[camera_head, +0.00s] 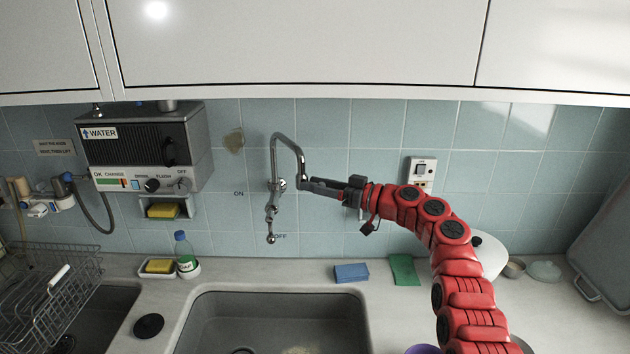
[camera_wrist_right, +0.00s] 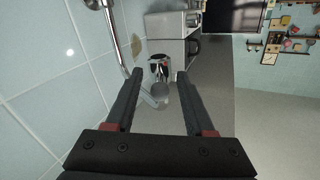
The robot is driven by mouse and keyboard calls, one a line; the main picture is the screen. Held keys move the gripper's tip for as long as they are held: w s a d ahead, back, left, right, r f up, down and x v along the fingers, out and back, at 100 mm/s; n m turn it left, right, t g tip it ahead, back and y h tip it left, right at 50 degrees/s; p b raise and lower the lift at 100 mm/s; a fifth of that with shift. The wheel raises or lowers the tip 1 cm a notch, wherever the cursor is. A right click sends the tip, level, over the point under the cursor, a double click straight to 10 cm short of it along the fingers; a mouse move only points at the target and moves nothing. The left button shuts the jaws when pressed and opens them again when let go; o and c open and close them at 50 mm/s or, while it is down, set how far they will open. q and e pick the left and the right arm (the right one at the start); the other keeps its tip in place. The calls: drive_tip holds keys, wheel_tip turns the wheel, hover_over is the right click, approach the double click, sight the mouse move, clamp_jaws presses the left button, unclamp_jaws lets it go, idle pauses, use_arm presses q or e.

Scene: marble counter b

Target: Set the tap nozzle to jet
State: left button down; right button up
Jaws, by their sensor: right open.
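The chrome tap (camera_head: 274,165) is fixed to the tiled wall, and its spout arches out to the right and down. The tap nozzle (camera_head: 303,180) at the spout's end is small and partly covered by my gripper in the head view. My right gripper (camera_head: 313,187) reaches in from the right, its fingers level with the nozzle. In the right wrist view the gripper (camera_wrist_right: 160,74) is open, and the nozzle (camera_wrist_right: 159,67) appears between its two fingertips. I cannot tell whether a finger touches it. The nozzle's setting is too small to read. My left gripper is out of view.
The sink (camera_head: 277,310) lies below the tap. A grey water heater (camera_head: 140,150) hangs on the wall at left, above a dish rack (camera_head: 45,290). A blue sponge (camera_head: 351,273) and green cloth (camera_head: 404,270) lie behind the sink. A wall switch (camera_head: 421,170) is behind my arm.

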drive_tip(key=shift+w+a, duration=0.1)
drive_tip(key=shift+a, duration=0.1)
clamp_jaws()
